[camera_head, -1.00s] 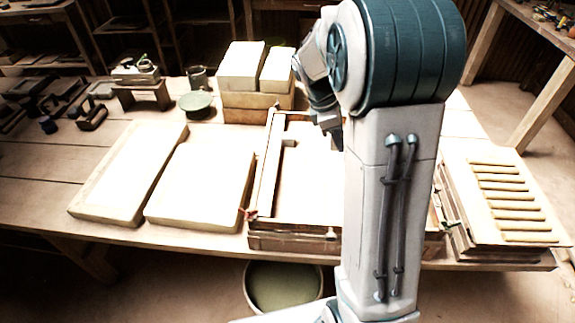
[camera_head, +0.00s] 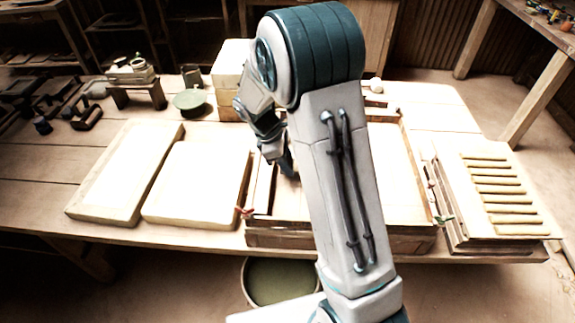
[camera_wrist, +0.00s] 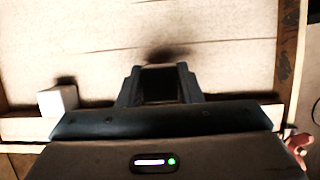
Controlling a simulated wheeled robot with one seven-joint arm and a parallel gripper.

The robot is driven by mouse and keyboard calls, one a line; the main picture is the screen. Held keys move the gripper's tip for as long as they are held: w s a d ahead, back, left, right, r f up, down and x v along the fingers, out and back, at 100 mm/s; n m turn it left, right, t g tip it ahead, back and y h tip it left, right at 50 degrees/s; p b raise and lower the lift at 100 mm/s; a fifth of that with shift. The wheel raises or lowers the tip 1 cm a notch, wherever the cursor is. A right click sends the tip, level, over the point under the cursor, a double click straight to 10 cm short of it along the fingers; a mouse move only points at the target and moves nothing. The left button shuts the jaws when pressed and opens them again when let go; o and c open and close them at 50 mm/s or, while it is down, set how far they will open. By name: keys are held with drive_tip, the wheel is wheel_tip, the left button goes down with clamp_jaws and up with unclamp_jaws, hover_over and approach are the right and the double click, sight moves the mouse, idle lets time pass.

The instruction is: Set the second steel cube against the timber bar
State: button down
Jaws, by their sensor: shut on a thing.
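My gripper (camera_wrist: 160,84) is shut on a dark block, the second steel cube (camera_wrist: 160,82), in the wrist view; the fingers cover its sides. A pale cube (camera_wrist: 58,101) stands to the left, against the timber bar (camera_wrist: 28,129). The bar is a pale strip running across the lower part of the view, partly hidden by my gripper's body. The held cube is on the same side of the bar; whether it touches the bar or the surface is hidden. In the head view my gripper (camera_head: 287,166) is low over the left part of the shallow wooden frame (camera_head: 340,238).
Two pale slabs (camera_head: 197,185) lie left of the frame. A slatted stack (camera_head: 492,190) is at its right. Pale blocks (camera_head: 228,70) stand behind it. A round bin (camera_head: 280,282) is below the table's front edge. The frame's floor (camera_wrist: 200,25) beyond my gripper is clear.

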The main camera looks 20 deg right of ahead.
drive_tip(key=shift+f, duration=0.9)
drive_tip(key=shift+f, duration=0.1)
drive_tip(key=c, duration=1)
unclamp_jaws()
drive_tip(key=shift+f, duration=0.1)
drive_tip(key=v, duration=1.2)
drive_tip(key=shift+s+d+r+m+t+y, duration=0.85)
drive_tip(key=shift+s+m, duration=1.6)
drive_tip(key=shift+s, duration=1.25)
drive_tip(key=shift+s+d+r+m+t+y, duration=0.6)
drive_tip(key=shift+s+r+m, duration=0.45)
drive_tip(key=shift+s+m, duration=2.05)
drive_tip(key=shift+s+d+r+m+t+y, duration=0.85)
drive_tip(key=shift+s+m, duration=0.9)
drive_tip(key=shift+s, duration=2.6)
